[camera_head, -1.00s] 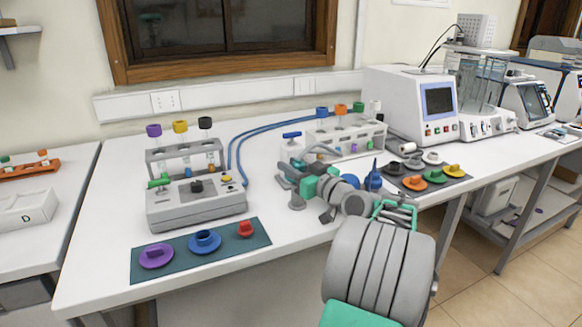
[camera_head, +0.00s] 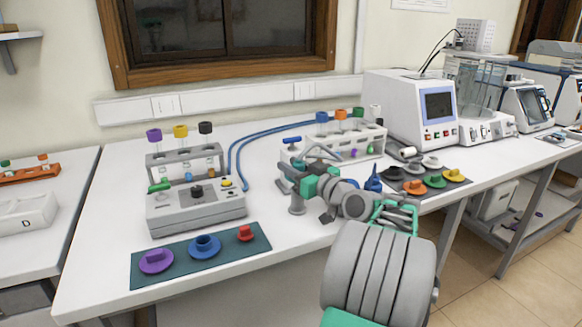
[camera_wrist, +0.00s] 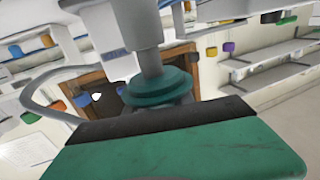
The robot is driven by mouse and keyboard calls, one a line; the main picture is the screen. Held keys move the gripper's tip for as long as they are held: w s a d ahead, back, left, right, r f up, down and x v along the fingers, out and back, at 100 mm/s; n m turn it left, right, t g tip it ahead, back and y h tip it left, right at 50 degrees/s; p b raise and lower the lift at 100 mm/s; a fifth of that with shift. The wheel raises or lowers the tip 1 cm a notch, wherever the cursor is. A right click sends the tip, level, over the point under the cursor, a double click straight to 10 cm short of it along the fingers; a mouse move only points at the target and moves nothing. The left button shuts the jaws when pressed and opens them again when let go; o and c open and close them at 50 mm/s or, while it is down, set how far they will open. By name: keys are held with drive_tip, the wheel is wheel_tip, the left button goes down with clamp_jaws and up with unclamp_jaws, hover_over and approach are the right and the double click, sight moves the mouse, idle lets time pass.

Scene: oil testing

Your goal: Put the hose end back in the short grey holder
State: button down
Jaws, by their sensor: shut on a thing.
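My gripper (camera_head: 287,172) is shut on the hose end above the table, between the left grey device and the white rack. A small blue-topped piece (camera_head: 291,140) shows above the jaws. A thin grey hose (camera_head: 322,151) arches behind my wrist. The short grey holder (camera_head: 297,204) stands upright on the table just below my gripper. The wrist view shows a grey cylindrical piece (camera_wrist: 130,22) with a teal collar (camera_wrist: 155,88) at the jaws, and a grey hose loop (camera_wrist: 28,95) beside it. Whether the hose end touches the holder is hidden.
The grey device (camera_head: 197,208) with capped tubes is at left. A dark mat (camera_head: 225,257) with coloured lids lies in front of it. The white rack (camera_head: 365,143) is behind my arm, with a second mat of lids at right. Blue hoses (camera_head: 270,130) cross the back.

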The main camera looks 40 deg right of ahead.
drive_tip(key=shift+b, duration=0.35)
drive_tip(key=shift+f+b, duration=1.2)
idle(0.4)
drive_tip(key=c, duration=1.4)
unclamp_jaws()
drive_tip(key=shift+o, duration=0.2)
